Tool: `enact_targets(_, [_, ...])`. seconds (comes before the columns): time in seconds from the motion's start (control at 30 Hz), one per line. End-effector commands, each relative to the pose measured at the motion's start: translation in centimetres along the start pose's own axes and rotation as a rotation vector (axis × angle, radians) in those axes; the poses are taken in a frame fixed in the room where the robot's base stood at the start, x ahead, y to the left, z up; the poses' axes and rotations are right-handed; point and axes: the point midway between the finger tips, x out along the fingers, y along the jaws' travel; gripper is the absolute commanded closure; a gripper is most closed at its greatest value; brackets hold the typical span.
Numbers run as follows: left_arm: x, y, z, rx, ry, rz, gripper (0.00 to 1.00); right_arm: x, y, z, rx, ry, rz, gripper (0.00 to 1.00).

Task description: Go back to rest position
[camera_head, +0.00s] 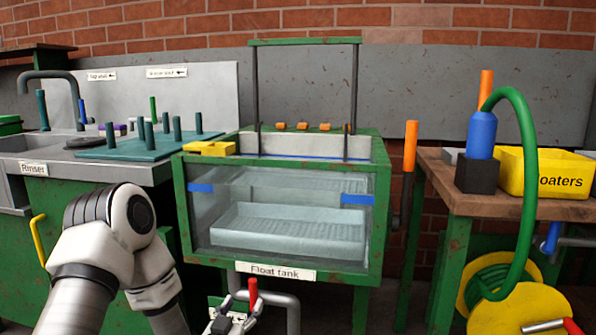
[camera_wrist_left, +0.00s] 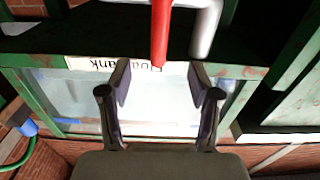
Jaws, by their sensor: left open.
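My left arm (camera_head: 110,240) comes in from the lower left in the head view. My left gripper (camera_head: 234,322) is low at the bottom edge, below the float tank, and partly cut off. In the left wrist view my left gripper (camera_wrist_left: 160,82) is open, with its two fingers apart and nothing held. A red handle (camera_head: 252,292) stands by the gripper in the head view. In the wrist view the red handle (camera_wrist_left: 161,35) ends near the gap between the fingertips. My right arm and gripper are not in view.
The green-framed float tank (camera_head: 180,205) stands in the middle, with its label (camera_head: 275,271) and a grey pipe (camera_head: 292,310) below. The rinser bench (camera_head: 75,180) is on the left. A wooden table (camera_head: 540,207) with a yellow floaters bin (camera_head: 510,172) is on the right.

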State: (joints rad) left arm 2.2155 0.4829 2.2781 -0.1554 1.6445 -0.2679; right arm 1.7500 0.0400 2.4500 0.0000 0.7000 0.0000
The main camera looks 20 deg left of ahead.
Motion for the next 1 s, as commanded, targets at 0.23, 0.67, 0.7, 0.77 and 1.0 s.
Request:
enact_targets(0.23, [-2.2,0.0,0.0,0.0,-0.001,-0.001,0.38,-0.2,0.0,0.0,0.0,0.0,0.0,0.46])
enact_targets(0.67, [-2.3,0.0,0.2,0.001,-0.003,-0.001,0.38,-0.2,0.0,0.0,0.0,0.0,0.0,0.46])
enact_targets(0.7, [-2.4,0.0,0.7,0.005,-0.014,0.001,0.38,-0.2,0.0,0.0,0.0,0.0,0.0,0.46])
enact_targets(0.77, [-2.8,0.6,2.2,0.026,-0.048,0.018,0.38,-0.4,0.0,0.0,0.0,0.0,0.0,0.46])
enact_targets(1.0, [-11.0,6.6,16.7,0.183,-0.505,0.217,0.38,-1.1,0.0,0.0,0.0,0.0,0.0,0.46])
